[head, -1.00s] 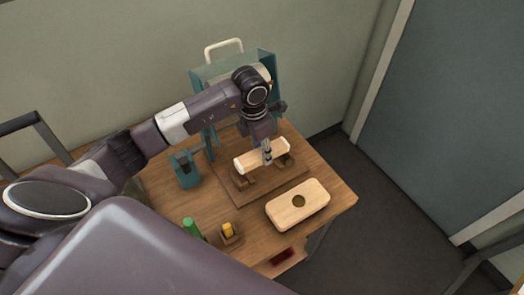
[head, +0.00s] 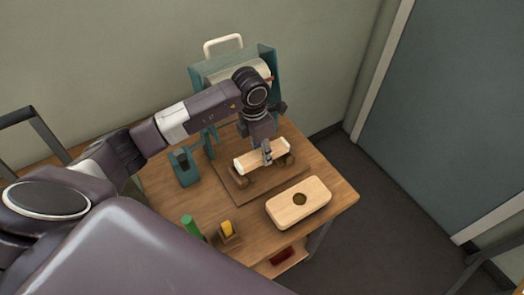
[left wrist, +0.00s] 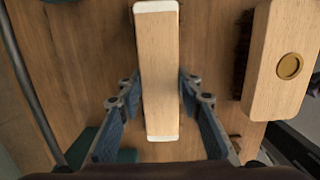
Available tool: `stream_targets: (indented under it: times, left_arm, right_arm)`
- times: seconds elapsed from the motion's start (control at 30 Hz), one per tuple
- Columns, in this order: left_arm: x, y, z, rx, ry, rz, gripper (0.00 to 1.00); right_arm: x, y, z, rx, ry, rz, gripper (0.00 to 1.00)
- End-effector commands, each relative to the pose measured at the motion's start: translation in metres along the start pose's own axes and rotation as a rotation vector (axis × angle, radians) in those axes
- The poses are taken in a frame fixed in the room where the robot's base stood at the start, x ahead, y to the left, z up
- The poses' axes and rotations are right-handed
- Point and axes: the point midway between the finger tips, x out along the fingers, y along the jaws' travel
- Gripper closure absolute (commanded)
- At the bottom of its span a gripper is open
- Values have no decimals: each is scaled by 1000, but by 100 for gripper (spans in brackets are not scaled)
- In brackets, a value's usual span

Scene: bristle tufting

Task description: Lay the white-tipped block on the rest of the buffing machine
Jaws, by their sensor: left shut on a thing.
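The white-tipped block (head: 250,161) is a pale wooden bar with white ends, held level above the wooden board. It stands lengthwise in the left wrist view (left wrist: 158,70). My left gripper (head: 267,154) is shut on its middle, with a finger on each side in the left wrist view (left wrist: 158,96). The teal buffing machine (head: 267,62), with a pale roller, stands behind it. Two dark brown pieces (head: 242,181) show below the block near its ends; I cannot tell whether they are the rest or whether the block touches them. My right gripper is not in view.
A pale wooden block with a round brass-coloured spot (head: 315,196) lies at the front right. A teal holder (head: 188,176) stands left of the board (head: 250,200). A green cylinder (head: 190,226) and a small box with a yellow piece (head: 227,229) are near the front edge.

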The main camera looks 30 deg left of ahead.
Motion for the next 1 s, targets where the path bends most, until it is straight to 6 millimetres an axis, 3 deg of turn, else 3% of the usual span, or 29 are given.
stream_targets:
  times: [0.63, 1.0]
  left_arm:
    - [24, 0, -2, 0, -1, 1, 96]
    - [25, 0, -3, 0, -1, 1, 96]
  right_arm:
    - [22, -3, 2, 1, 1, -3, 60]
    - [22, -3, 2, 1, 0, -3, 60]
